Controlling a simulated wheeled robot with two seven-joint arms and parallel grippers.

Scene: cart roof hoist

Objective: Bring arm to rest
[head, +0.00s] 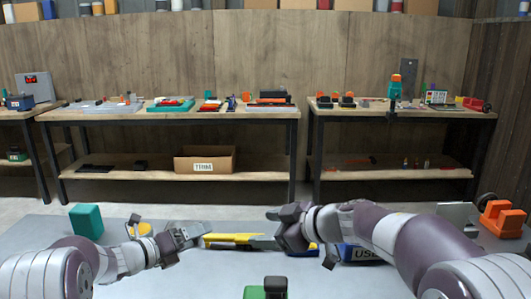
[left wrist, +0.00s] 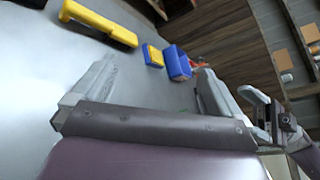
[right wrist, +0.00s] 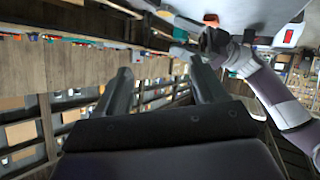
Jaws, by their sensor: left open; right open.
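My left gripper (head: 190,236) hangs above the grey table top, left of centre in the head view. In the left wrist view its two fingers stand wide apart (left wrist: 152,85) with nothing between them. My right gripper (head: 275,224) is near the centre of the head view, above the table, and its fingers are partly hidden by its own body there. In the right wrist view its fingers stand apart (right wrist: 165,80) and empty. The two grippers are apart, with a yellow bar-shaped thing (head: 232,239) showing on the table between and behind them.
On the grey table (head: 190,278) stand a teal block (head: 87,221), a blue box (head: 358,253) partly behind my right arm, an orange thing (head: 502,218) and a green-and-black thing (head: 268,290) at the near edge. Two workbenches with small parts stand by the wooden wall.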

